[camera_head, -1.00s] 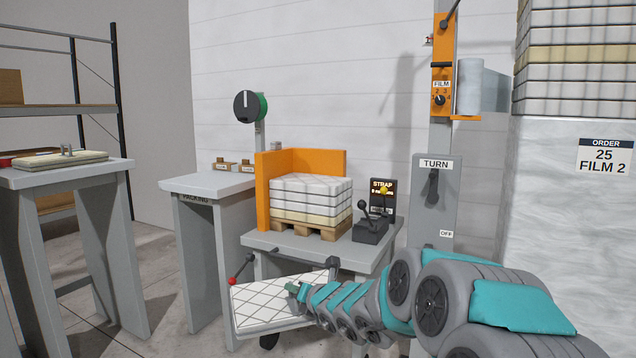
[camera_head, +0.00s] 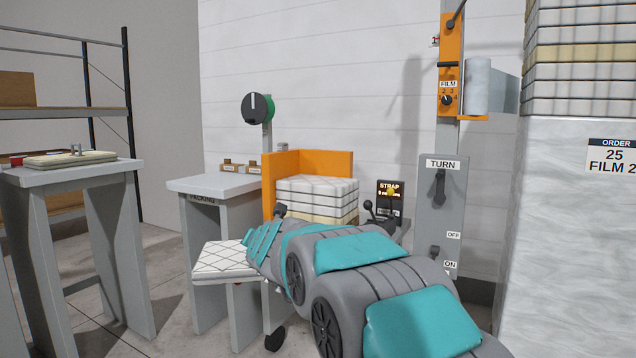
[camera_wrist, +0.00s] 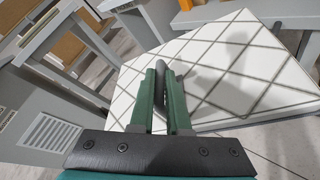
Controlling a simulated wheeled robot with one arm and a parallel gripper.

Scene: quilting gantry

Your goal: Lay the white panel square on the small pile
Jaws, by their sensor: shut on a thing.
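The white panel (camera_head: 218,263) with a dark diamond stitch pattern is held out flat to the left of the small pile, lower than the pile's top. In the wrist view the panel (camera_wrist: 240,70) fills the right side. My gripper (camera_wrist: 164,80) has its green fingers shut on a dark handle on the panel's upper face. In the head view my arm hides the fingers. The small pile (camera_head: 318,186) of white panels, with a cream one low in it, stands against an orange corner fence (camera_head: 320,162). Its lower part and base are hidden by my arm.
A grey packing table (camera_head: 212,184) stands left of the pile. A strap control box (camera_head: 391,197) and a grey turn switch post (camera_head: 442,210) stand to its right. A tall wrapped stack (camera_head: 560,240) is at far right. A nearer table (camera_head: 60,176) at left bears a cream panel.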

